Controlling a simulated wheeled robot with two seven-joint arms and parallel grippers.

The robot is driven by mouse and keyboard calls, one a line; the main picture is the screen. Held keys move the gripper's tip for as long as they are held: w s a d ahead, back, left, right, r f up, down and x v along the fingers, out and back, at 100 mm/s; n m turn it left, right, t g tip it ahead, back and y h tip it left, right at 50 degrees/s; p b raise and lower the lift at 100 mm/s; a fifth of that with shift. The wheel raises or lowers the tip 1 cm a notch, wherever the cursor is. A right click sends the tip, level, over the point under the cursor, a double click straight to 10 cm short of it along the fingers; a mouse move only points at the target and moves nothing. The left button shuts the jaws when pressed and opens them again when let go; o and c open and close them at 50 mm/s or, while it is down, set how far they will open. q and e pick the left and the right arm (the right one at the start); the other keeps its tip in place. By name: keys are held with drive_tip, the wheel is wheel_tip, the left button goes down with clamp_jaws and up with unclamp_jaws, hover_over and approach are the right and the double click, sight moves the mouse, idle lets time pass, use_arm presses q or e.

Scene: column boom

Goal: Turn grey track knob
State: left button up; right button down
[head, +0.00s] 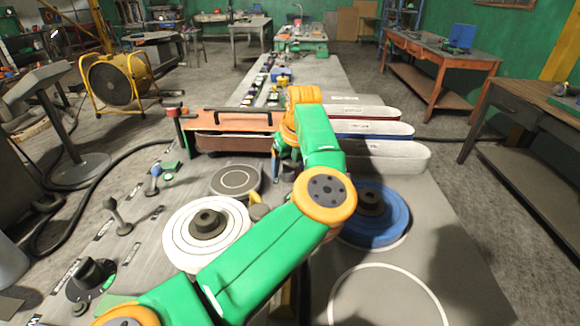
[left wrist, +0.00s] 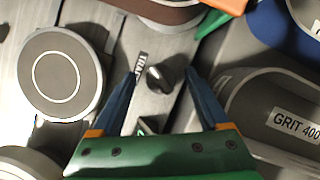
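A small dark grey knob (left wrist: 166,78) stands on a grey plate beside a small printed label in the left wrist view. I take it to be the grey track knob. My left gripper (left wrist: 162,73) is open, with one blue finger on each side of the knob and gaps visible between. Whether a fingertip touches it I cannot tell. In the head view my left gripper (head: 284,163) is mostly behind my own arm, and the knob is hidden there. The grey belt track (head: 385,156) lies to the right, and shows marked GRIT 400 in the left wrist view (left wrist: 265,115). My right gripper is not in view.
A round grey disc (left wrist: 62,72) lies left of the knob. In the head view, a white disc (head: 180,233) and a blue disc (head: 390,220) flank my arm. An orange panel (head: 228,121) stands behind, near the red and blue tracks (head: 375,130).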

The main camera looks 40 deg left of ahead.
use_arm(q)
drive_tip(key=b+v, duration=0.1)
drive_tip(key=v, duration=0.6)
idle(0.4)
